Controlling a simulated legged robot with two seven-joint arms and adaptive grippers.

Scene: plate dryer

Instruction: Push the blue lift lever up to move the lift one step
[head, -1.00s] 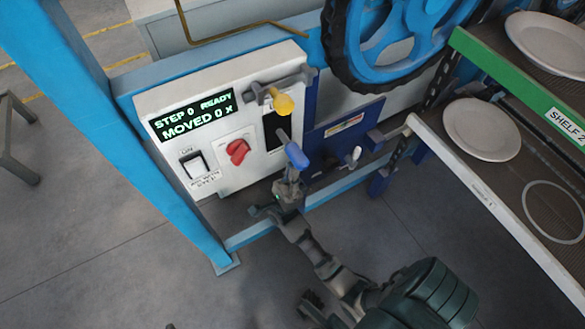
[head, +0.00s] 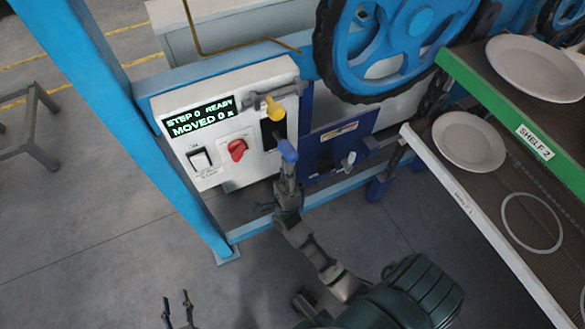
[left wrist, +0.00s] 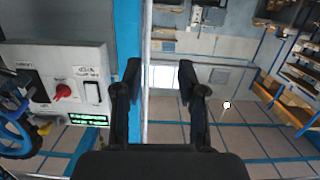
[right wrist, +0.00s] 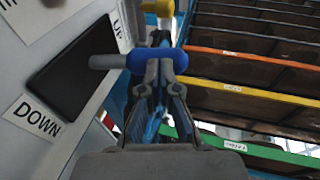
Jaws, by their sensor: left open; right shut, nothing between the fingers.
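The blue lift lever (head: 288,150) sticks out from a dark slot in the white control panel (head: 205,172). In the right wrist view the lever's blue handle (right wrist: 158,60) lies crosswise, its grey rod running to the slot between the UP and DOWN labels. My right gripper (head: 287,170) is shut and empty, with its fingertips (right wrist: 158,70) directly under the handle, apparently touching it. My left gripper (head: 177,300) is open and empty at the bottom of the head view, away from the panel; its fingers (left wrist: 160,78) frame only background.
A yellow handle (head: 272,105) sits just above the blue lever. The panel also has a red knob (head: 237,150), a switch (head: 200,160) and a display reading "STEP 0 READY, MOVED 0". Shelves with plates (head: 469,141) stand at the right. Floor in front is open.

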